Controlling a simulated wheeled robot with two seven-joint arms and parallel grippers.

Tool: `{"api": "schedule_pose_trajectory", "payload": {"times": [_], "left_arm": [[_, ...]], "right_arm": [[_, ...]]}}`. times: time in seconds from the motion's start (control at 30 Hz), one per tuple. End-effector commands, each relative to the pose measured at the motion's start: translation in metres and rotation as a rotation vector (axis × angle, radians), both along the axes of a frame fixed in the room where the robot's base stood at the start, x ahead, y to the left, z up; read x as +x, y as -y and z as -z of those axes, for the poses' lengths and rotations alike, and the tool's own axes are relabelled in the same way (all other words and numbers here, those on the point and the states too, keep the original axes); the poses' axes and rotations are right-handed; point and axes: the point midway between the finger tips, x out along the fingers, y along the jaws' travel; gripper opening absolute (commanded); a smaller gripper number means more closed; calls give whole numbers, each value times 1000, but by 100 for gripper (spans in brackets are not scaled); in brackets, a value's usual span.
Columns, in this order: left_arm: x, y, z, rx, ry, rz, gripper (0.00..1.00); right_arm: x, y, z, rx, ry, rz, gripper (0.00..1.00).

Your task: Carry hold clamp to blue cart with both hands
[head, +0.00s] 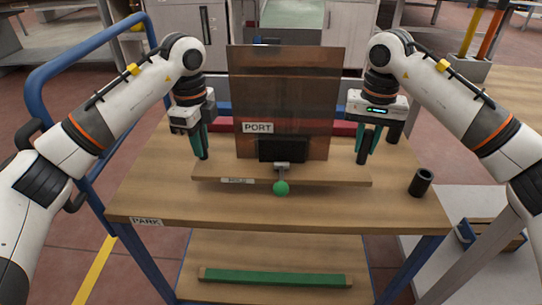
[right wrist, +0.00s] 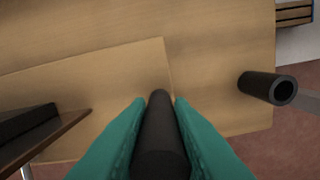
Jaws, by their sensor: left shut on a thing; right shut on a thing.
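The hold clamp is a wooden board (head: 300,175) with a black clamp block (head: 284,149), a green ball knob (head: 281,188) and a small label. A brown translucent panel marked PORT (head: 285,85) stands upright in it. My left gripper (head: 201,150) is shut on a dark upright post at the board's left end. My right gripper (head: 367,150) is shut on the black post (right wrist: 160,135) at its right end. The board is over the wooden top of the blue cart (head: 150,195); I cannot tell whether it touches.
A black cylinder (head: 421,182) stands at the cart top's right edge, right of the board. Another dark cylinder (head: 394,133) is behind my right gripper. A green strip (head: 275,278) lies on the lower shelf. The front strip of the cart top, marked PARK (head: 146,221), is clear.

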Motion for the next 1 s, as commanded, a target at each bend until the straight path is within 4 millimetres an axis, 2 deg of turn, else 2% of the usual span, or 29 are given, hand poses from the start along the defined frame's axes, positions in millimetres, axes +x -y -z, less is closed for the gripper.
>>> {"api": "schedule_pose_trajectory", "payload": {"times": [0.57,1.0], "left_arm": [[0,1,3,-3,3,1,0],[0,1,25,-3,3,1,0]], "right_arm": [[0,-1,3,3,3,-2,0],[0,-1,25,3,3,-2,0]]}}
